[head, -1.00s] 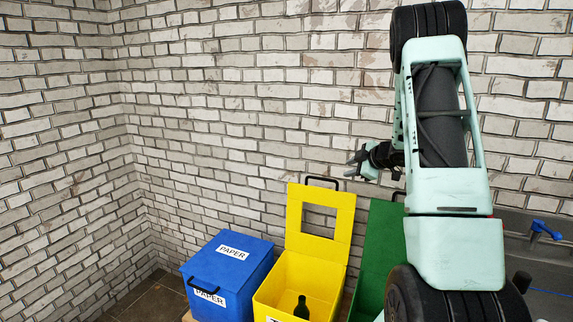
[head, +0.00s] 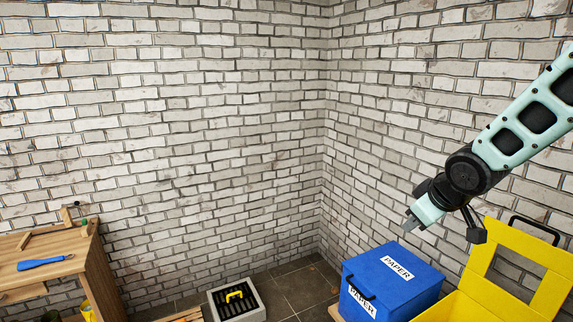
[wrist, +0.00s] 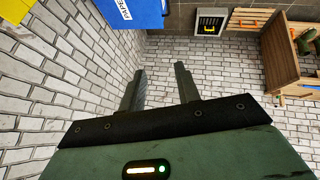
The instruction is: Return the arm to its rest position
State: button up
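My arm reaches in from the right in the head view, and my gripper (head: 412,222) hangs at its end, above and in front of the blue paper bin. In the wrist view my gripper (wrist: 160,88) shows two dark fingers standing apart with nothing between them. It is open and empty, with brick wall behind it.
A closed blue bin (head: 393,270) labelled PAPER stands below the gripper. A yellow bin (head: 515,262) with its lid up is at the right. A wooden workbench (head: 50,262) with a blue tool is at the left. A grey crate (head: 237,301) sits on the floor between.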

jog(key=s+a+g, duration=0.2)
jog(key=s+a, duration=0.4)
jog(key=s, duration=0.3)
jog(key=s+a+f+n+g, duration=0.1)
jog(key=s+a+g, duration=0.1)
jog(key=s+a, duration=0.4)
jog(key=s+a+f+n+g, duration=0.1)
jog(key=s+a+g, duration=0.2)
jog(key=s, duration=1.1)
jog(key=a, duration=0.3)
jog(key=shift+a+y, duration=0.25)
jog(key=shift+y, duration=0.05)
